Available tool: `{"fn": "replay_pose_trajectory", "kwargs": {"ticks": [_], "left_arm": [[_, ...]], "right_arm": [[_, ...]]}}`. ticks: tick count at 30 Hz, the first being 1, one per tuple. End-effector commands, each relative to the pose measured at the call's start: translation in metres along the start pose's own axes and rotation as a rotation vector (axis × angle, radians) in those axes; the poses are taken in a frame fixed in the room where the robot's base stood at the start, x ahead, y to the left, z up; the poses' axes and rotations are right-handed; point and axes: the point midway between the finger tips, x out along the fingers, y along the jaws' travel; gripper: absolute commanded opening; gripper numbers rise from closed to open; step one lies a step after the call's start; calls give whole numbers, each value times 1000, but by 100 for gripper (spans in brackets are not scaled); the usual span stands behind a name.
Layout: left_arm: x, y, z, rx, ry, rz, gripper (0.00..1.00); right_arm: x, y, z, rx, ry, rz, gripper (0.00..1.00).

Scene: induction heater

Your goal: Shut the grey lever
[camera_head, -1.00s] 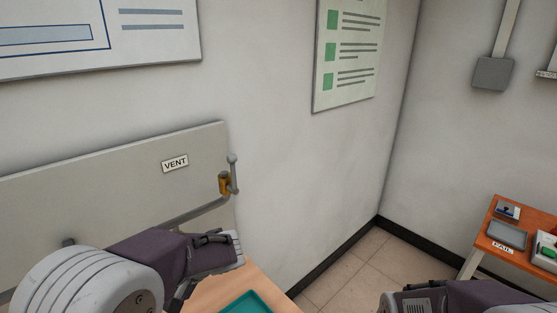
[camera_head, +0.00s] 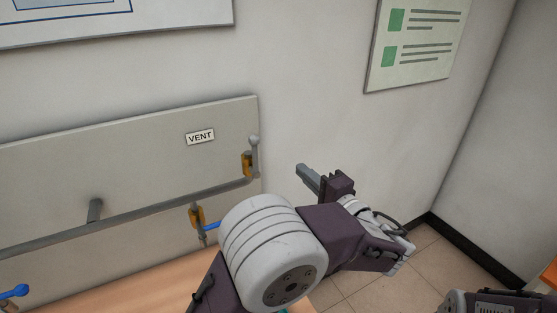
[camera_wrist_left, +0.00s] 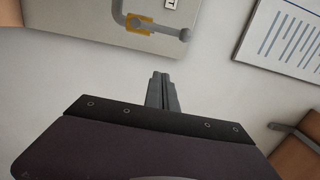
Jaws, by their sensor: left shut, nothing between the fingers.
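The grey lever (camera_head: 254,153) has a round knob at its upper end. It stands upright at a brass valve body (camera_head: 247,165) on the pipe, below the VENT label. It also shows at the top of the left wrist view (camera_wrist_left: 168,31), beside the brass fitting (camera_wrist_left: 138,24). My left gripper (camera_head: 303,172) is to the right of the lever, apart from it. Its fingers (camera_wrist_left: 160,80) are together and empty, pointing toward the panel side. Of my right arm only a part shows at the lower right; its fingers are out of view.
A grey panel (camera_head: 130,150) carries the grey pipe (camera_head: 130,220). Below is a second brass valve (camera_head: 197,216) with a blue lever (camera_head: 211,226), and another blue handle (camera_head: 15,292) at lower left. A wooden tabletop (camera_head: 150,285) lies below.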

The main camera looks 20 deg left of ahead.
Motion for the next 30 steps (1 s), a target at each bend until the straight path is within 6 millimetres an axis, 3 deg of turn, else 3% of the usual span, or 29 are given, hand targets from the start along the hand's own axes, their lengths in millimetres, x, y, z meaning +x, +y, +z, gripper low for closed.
{"fn": "replay_pose_trajectory", "kwargs": {"ticks": [15,21,30], "left_arm": [[100,-5,7,4,-5,2,0],[105,-2,33,3,-2,2,0],[106,0,40,1,-1,2,0]], "right_arm": [[-46,-1,-5,0,0,0,0],[-57,-1,-6,0,0,0,0],[-57,-1,-6,0,0,0,0]]}}
